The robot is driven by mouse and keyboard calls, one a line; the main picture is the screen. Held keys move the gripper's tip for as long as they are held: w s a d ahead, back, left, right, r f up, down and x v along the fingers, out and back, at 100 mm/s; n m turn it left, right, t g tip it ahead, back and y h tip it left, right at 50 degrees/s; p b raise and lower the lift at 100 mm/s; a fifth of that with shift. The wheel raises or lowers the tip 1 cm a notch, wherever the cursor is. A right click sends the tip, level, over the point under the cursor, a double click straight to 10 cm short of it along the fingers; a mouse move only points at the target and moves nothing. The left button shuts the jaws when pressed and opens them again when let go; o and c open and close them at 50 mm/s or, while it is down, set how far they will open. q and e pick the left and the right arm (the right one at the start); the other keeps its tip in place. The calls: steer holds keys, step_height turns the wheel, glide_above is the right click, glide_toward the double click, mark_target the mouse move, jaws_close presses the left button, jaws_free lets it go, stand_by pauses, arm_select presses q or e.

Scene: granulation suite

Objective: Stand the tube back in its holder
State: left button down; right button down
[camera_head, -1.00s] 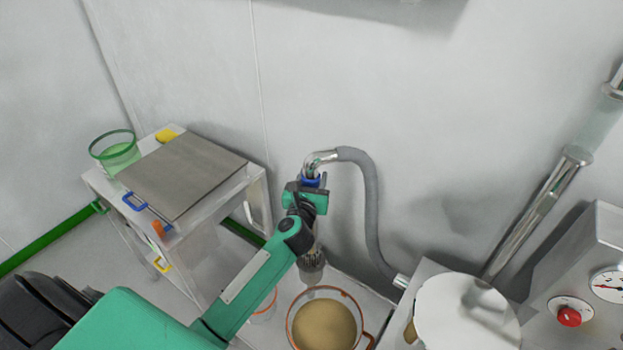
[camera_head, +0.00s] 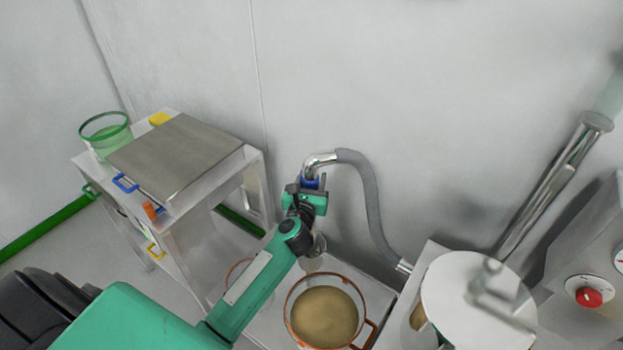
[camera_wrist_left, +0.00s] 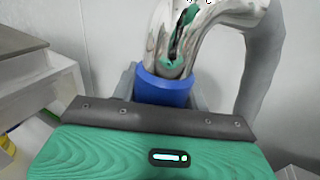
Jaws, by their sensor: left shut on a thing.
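The tube (camera_head: 318,160) is a shiny bent metal pipe with a blue collar (camera_wrist_left: 163,88) and a grey hose (camera_head: 371,195) running from its top. My left gripper (camera_head: 312,186) is shut on the tube at the blue collar and holds it roughly upright in front of the wall. The tube's middle is hidden behind my gripper and arm. A metallic and pale piece (camera_head: 317,248) shows just below, beside my arm; I cannot tell whether it is the tube's lower end or the holder. My right gripper is not in view.
An orange-rimmed pot (camera_head: 324,318) of tan powder stands right of my forearm. A round-lidded machine (camera_head: 465,300) and a panel with a red knob (camera_head: 588,297) are at right. A white stand (camera_head: 250,160) with a grey plate (camera_head: 175,155) and green beaker (camera_head: 105,135) is at left.

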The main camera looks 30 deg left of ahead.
arm_select(q)
steer(key=c, duration=0.7)
jaws_free()
steer(key=shift+r, duration=0.1)
steer(key=shift+o, duration=0.2)
steer(key=b+v, duration=0.2)
steer(key=v, duration=1.2)
steer(key=shift+w, duration=0.1)
